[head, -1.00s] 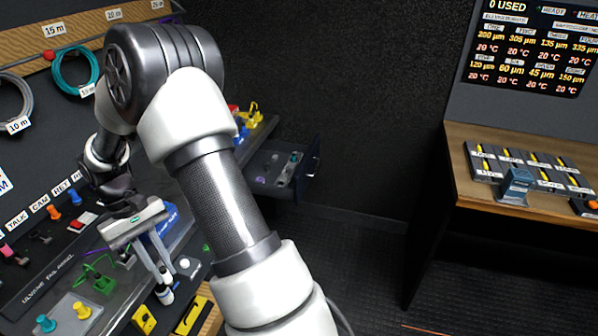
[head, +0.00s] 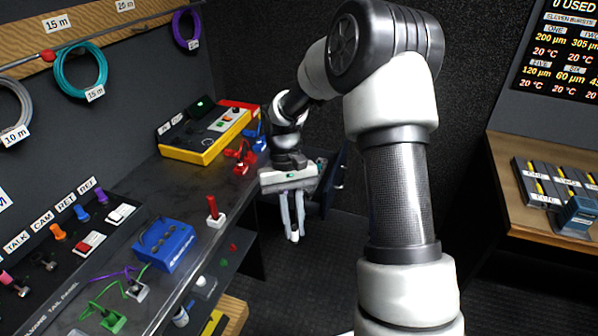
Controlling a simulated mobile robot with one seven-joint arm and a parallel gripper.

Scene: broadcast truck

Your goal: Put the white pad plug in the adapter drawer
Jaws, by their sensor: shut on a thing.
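My gripper (head: 293,232) hangs fingers down in the open space to the right of the long counter. Its fingers are shut on a small pale thing, the white pad plug, which is mostly hidden between the fingertips. The open adapter drawer (head: 341,186) is behind and to the right of my gripper. Only part of its dark blue front shows; my gripper and arm hide its inside.
The counter (head: 168,195) carries a yellow device (head: 205,138), red plugs (head: 241,160), a red-topped white plug (head: 213,212) and a blue box (head: 164,246). Small plugs lie lower, near its front edge. A wooden desk (head: 515,185) stands at right. Dark floor lies between.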

